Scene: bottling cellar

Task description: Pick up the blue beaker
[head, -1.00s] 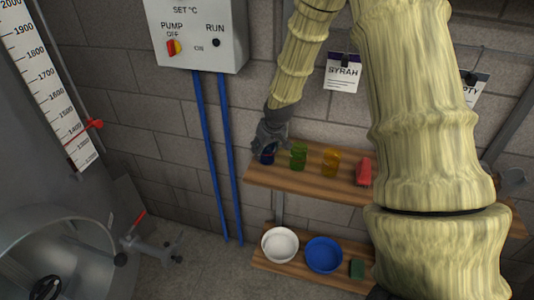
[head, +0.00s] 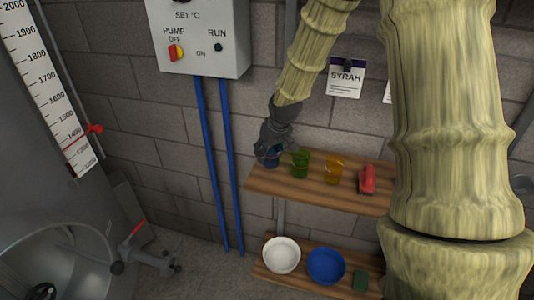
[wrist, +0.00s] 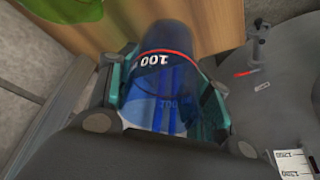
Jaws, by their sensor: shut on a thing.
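The blue beaker (head: 271,161) is at the left end of the upper wooden shelf, partly hidden by my gripper (head: 270,155) in the head view. In the wrist view the beaker (wrist: 166,82) is see-through blue, with a red ring and the number 100. My gripper (wrist: 168,105) has a teal-padded finger on each side of it and is shut on it. I cannot tell whether its base touches the shelf.
On the upper shelf (head: 310,189), a green beaker (head: 300,164) stands close to the right, then a yellow beaker (head: 334,170) and a red object (head: 367,180). A white bowl (head: 282,255) and blue bowl (head: 326,266) sit below. Blue pipes (head: 230,165) run left of the shelf.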

